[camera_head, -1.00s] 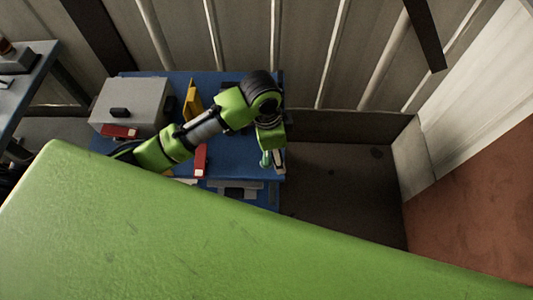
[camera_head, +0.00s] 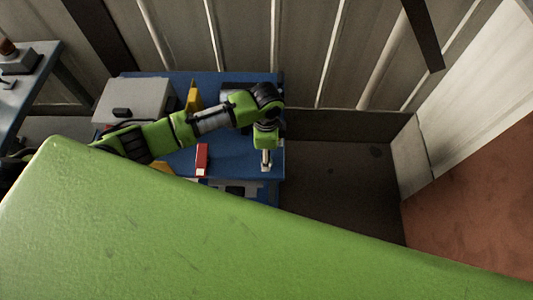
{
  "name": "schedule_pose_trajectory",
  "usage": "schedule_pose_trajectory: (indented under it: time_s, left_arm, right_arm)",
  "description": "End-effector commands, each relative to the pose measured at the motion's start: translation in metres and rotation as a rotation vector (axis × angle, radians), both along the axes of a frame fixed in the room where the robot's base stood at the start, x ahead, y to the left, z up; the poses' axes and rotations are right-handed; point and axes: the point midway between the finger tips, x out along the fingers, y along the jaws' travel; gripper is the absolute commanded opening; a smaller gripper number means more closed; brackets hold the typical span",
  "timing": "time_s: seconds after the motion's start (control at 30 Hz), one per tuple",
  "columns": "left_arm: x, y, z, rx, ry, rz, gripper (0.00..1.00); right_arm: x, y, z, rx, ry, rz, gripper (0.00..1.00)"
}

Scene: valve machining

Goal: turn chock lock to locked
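My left arm reaches in from the left over a blue workbench (camera_head: 235,170). My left gripper (camera_head: 266,160) points down near the bench's right edge. It is small, and I cannot tell whether its fingers are open or shut. A red block with a pale end (camera_head: 202,155) stands on the bench to the left of the gripper, apart from it. A yellow wedge-like piece (camera_head: 193,98) stands behind the arm. Another yellow piece (camera_head: 160,168) is partly hidden below the arm. I cannot single out the chock lock or its position. My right gripper is not in view.
A grey box with a dark handle (camera_head: 133,100) sits at the bench's back left. A grey cylindrical part (camera_head: 236,90) is partly hidden behind the arm. Another table (camera_head: 25,75) stands at the far left. The dark floor (camera_head: 335,185) right of the bench is clear.

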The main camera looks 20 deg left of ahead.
Motion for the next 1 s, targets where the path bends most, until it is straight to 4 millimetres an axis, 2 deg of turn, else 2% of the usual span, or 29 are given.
schedule_pose_trajectory:
  time_s: [0.2, 0.53, 0.57, 0.6, 0.7, 1.0]
  left_arm:
    - [0.000, 0.000, -0.022, 0.000, 0.000, 0.000, 0.57]
    - [0.000, 0.000, -0.026, -0.001, -0.001, 0.000, 0.57]
    - [0.000, 0.000, -0.026, -0.001, -0.001, 0.000, 0.52]
    - [0.000, 0.000, -0.026, -0.001, -0.001, 0.000, 0.41]
    - [0.000, 0.000, -0.026, -0.001, -0.001, 0.000, 0.18]
    - [0.000, 0.000, -0.025, -0.001, 0.000, -0.016, 0.19]
  right_arm:
    - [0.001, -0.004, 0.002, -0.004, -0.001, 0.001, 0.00]
    - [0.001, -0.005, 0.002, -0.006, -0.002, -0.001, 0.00]
    - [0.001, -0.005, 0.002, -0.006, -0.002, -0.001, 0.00]
    - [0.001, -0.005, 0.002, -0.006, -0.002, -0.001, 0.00]
    - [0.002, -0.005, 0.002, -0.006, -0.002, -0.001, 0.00]
    - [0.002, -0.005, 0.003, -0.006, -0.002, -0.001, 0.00]
